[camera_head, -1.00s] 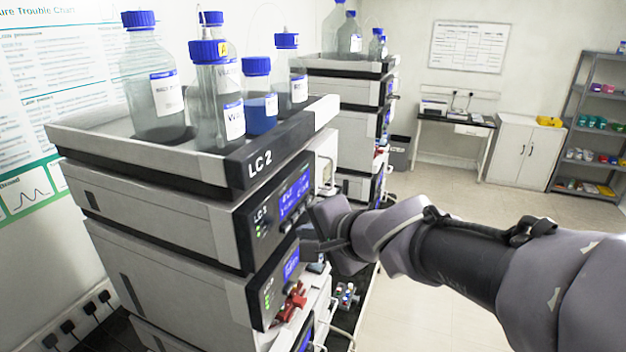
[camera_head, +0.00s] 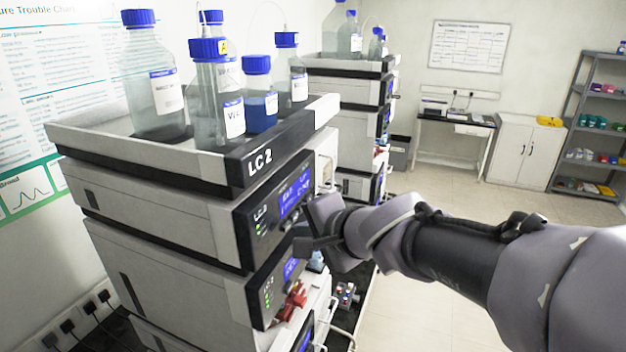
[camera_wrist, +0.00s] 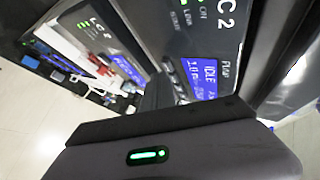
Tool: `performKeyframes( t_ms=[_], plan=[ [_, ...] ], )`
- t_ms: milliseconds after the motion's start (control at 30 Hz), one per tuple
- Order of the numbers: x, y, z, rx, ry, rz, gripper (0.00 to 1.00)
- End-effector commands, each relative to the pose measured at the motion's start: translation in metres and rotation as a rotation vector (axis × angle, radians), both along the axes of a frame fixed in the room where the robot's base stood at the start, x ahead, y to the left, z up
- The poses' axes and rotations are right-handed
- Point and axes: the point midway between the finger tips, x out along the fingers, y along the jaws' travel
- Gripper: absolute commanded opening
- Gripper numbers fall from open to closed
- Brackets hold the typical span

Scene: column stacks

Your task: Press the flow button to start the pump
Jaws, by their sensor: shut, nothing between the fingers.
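The LC 2 pump module (camera_head: 160,212) is the upper box of the near stack, with a dark front panel. Its lit blue display (camera_head: 293,193) also shows in the wrist view (camera_wrist: 203,80), rotated, with "IDLE" and "PUMP" readable. A row of small dark buttons (camera_wrist: 173,79) lies beside that display; I cannot read which is the flow button. My gripper (camera_head: 303,246) is shut and empty, close in front of the panel's lower right part. In the wrist view its dark fingers cross below the panel. Whether the tip touches a button is hidden.
Solvent bottles (camera_head: 150,85) stand in the tray (camera_head: 200,165) on top of the stack. A lower module (camera_head: 268,290) has red fittings (camera_head: 294,299) below my gripper. A second stack (camera_head: 350,95) stands behind. The floor at right is free.

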Motion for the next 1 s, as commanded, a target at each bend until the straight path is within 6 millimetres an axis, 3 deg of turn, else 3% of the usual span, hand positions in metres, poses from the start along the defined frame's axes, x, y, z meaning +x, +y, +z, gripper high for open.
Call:
performKeyframes(
  t_ms=[1000],
  plan=[
    [0.003,0.0081,-0.0001,-0.001,0.001,0.0,0.0]
  ],
)
